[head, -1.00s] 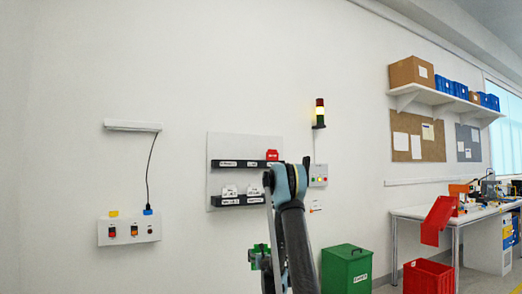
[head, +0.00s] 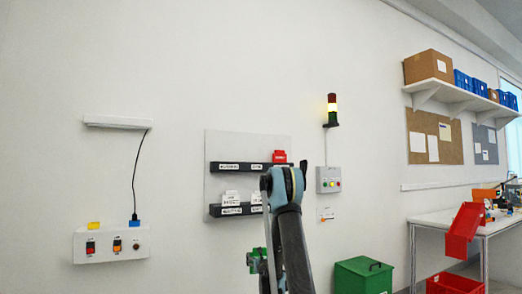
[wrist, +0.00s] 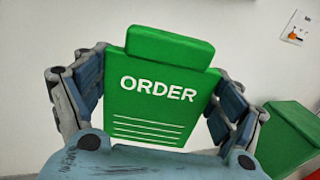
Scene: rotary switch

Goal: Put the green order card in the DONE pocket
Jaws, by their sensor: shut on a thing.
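The green order card (wrist: 150,92), printed ORDER with white lines, is between the fingers of my gripper (wrist: 155,78) in the wrist view. My gripper is shut on its left and right edges. In the head view a part of the green card (head: 251,260) shows low beside my arm, which hides most of my gripper. A pale wall board carries an upper black pocket row (head: 222,174) and a lower black pocket row (head: 217,212). A red card (head: 279,156) stands in the upper row. White cards (head: 231,197) stand in the lower row. The pocket labels are too small to read surely.
A switch panel (head: 112,245) is on the wall at left, and a control box (head: 329,180) is right of the board under a signal tower (head: 332,110). A green bin (head: 362,277) and a red crate (head: 453,284) stand at right, near a workbench (head: 440,216).

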